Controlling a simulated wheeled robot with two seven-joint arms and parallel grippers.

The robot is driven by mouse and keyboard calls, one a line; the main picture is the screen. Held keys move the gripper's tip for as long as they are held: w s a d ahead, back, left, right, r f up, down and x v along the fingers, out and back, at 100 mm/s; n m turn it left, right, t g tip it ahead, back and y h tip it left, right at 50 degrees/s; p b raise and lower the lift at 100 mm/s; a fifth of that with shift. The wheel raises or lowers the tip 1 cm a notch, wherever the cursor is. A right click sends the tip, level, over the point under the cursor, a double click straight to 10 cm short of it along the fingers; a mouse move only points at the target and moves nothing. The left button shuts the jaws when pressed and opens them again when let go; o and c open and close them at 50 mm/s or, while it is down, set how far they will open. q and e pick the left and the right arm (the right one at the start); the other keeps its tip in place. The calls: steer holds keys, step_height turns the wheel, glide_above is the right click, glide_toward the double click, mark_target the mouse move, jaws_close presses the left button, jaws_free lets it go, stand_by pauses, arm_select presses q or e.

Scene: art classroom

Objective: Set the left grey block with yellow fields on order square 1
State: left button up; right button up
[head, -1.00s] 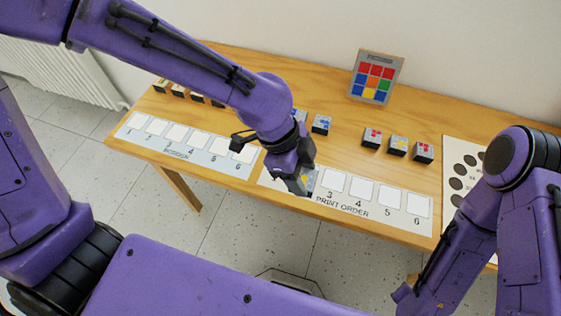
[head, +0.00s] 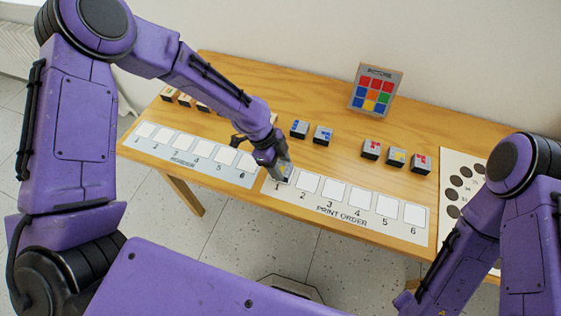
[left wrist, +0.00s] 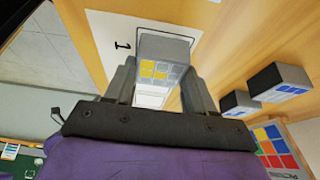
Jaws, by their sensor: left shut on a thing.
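The grey block with yellow fields (left wrist: 162,62) is between the fingers of my left gripper (left wrist: 158,92) in the left wrist view. My left gripper (head: 280,176) is shut on it over order square 1 (left wrist: 150,96), whose white area and printed "1" show beside the block. In the head view the block (head: 286,170) is mostly hidden by the gripper. I cannot tell whether it touches the print order strip (head: 345,211). My right arm is at the right of the head view; its gripper is not in view.
Two grey blocks with blue fields (head: 299,129) stand behind the strip. Grey blocks with red (head: 371,149) and yellow fields (head: 396,157) stand farther right. A colour grid card (head: 376,90) stands at the back. The reserve strip (head: 190,157) lies left. Order squares 2 to 6 are bare.

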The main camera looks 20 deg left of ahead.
arm_select(q)
steer(key=shift+s+f, duration=0.1)
steer(key=shift+f, duration=0.1)
steer(key=o, duration=1)
steer(key=shift+o, duration=0.2)
steer(key=shift+r, duration=0.1)
steer(key=shift+r, duration=0.25)
steer(key=b+v, duration=0.1)
steer(key=v, duration=1)
steer(key=shift+r, duration=0.4)
steer(key=shift+a, duration=0.1)
